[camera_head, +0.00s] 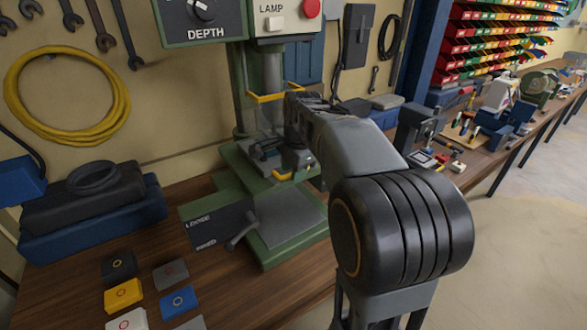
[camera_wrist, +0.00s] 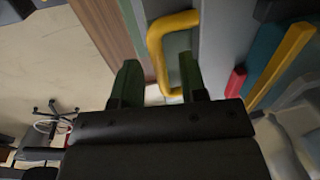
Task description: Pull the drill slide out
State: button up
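The green drill press (camera_head: 265,70) stands against the wall in the head view. Below its spindle is a green slide plate (camera_head: 235,160) carrying a grey vise-like fixture, with a yellow piece (camera_head: 292,176) at its front right. In the wrist view a yellow U-shaped handle (camera_wrist: 156,52) is fixed to a grey face. My gripper (camera_wrist: 158,70) is open, its two dark green fingers apart. The handle's long bar shows between the fingertips; I cannot tell whether they touch it.
A lever with a dark label plate (camera_head: 220,228) sits at the press base. Several coloured square tiles (camera_head: 122,294) lie on the bench front left. In the wrist view, a second yellow bar (camera_wrist: 284,62) and a red block (camera_wrist: 235,82) are to the right.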

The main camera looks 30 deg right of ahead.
jog(key=shift+c, duration=0.4)
grip_shut()
jog(key=shift+s, duration=0.1)
